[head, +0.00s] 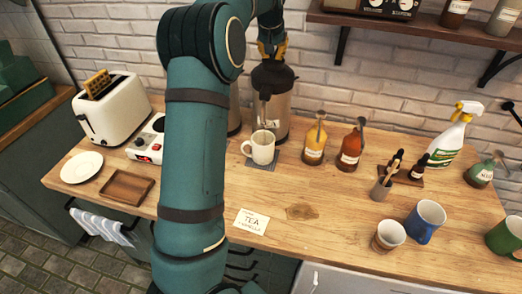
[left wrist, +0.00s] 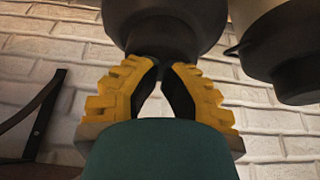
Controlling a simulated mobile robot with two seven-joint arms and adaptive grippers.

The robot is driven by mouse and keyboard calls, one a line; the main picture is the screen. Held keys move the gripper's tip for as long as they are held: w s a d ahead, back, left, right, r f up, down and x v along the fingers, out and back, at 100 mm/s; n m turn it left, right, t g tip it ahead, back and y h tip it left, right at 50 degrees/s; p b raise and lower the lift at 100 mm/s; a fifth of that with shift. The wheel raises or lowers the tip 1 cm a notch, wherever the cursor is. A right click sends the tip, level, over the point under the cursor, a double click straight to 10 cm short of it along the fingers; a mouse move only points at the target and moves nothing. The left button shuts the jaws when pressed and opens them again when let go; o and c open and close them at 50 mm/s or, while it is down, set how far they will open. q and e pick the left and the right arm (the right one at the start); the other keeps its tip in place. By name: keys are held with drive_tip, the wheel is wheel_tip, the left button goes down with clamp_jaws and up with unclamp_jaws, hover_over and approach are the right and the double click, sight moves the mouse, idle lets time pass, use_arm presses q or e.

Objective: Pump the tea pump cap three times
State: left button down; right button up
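A white mug (head: 263,149) stands on a dark mat in front of the dispenser. A card (head: 252,221) reading "TEA" lies nearer. My right gripper is out of view.
A second dispenser (head: 234,112) is partly hidden behind my left arm. Pump bottles (head: 315,144) stand right of the tea dispenser. A wall shelf (head: 420,27) is above right. A toaster (head: 112,108) is at left, and cups (head: 426,222) are at the front right.

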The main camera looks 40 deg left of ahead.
use_arm(q)
drive_tip(key=shift+f+b, duration=0.7)
drive_tip(key=shift+f, duration=0.65)
drive_tip(key=shift+r+p, duration=3.15)
drive_tip(key=shift+r, duration=0.1)
drive_tip(key=shift+f, duration=0.3)
